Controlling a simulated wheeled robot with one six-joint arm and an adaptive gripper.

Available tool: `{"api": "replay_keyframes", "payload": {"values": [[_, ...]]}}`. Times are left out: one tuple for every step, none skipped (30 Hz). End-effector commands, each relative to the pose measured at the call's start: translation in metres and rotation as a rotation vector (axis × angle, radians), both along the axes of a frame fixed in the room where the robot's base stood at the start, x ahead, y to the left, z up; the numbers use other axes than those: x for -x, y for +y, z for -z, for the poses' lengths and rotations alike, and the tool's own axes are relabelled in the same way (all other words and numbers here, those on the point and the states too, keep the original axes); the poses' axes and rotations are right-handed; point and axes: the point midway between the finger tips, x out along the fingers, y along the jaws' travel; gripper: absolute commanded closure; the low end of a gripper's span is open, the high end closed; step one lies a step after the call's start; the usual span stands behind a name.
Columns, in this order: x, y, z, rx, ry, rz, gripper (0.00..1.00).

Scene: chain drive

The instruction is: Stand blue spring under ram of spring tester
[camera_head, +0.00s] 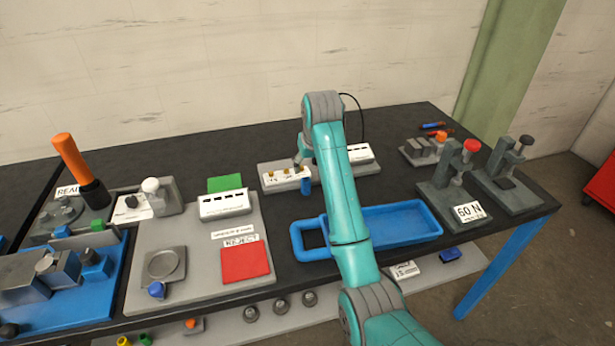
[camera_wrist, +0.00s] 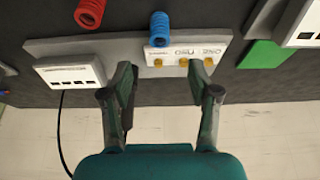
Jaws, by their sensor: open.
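The blue spring (camera_wrist: 160,29) shows in the wrist view just beyond the fingertips, in front of a grey board with a white label plate. In the head view the blue spring (camera_head: 306,187) stands on the black bench, just below my gripper (camera_head: 303,158). My gripper (camera_wrist: 159,66) is open and empty, its fingers apart with the board between them in the picture. A dark grey press with a red knob and a "60 N"-like label, seemingly the spring tester (camera_head: 440,196), stands at the right of the bench. The space under its ram is too small to judge.
A red spring (camera_wrist: 90,12) lies left of the blue one in the wrist view. A blue tray (camera_head: 400,222) sits between my arm and the tester. Another grey press (camera_head: 507,188) with a black knob stands right of the tester. My arm hides part of the bench.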

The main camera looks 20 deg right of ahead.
Motion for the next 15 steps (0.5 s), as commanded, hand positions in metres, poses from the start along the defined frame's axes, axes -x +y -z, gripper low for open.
{"api": "replay_keyframes", "payload": {"values": [[-0.002,0.0,0.006,0.0,0.003,0.0,0.39],[-0.003,0.0,0.01,0.0,0.003,0.0,0.39],[-0.006,0.0,0.016,0.0,0.004,0.0,0.39],[-0.007,0.0,0.021,0.0,0.004,0.0,0.39],[-0.009,0.0,0.025,0.0,0.004,0.0,0.39],[-0.011,0.0,0.03,0.0,0.004,0.0,0.39],[-0.013,0.0,0.034,0.0,0.004,0.0,0.39],[-0.015,0.0,0.037,0.0,0.003,0.0,0.39],[-0.016,0.0,0.041,0.0,0.003,0.0,0.39],[-0.017,0.0,0.043,0.0,0.003,0.0,0.39],[-0.018,0.0,0.045,0.0,0.002,0.0,0.39],[-0.019,0.0,0.047,0.0,0.001,0.0,0.39],[-0.019,0.0,0.048,0.0,0.001,0.0,0.39],[-0.02,0.0,0.049,0.0,0.001,0.0,0.39],[-0.021,0.0,0.052,0.0,0.002,0.0,0.39]]}}
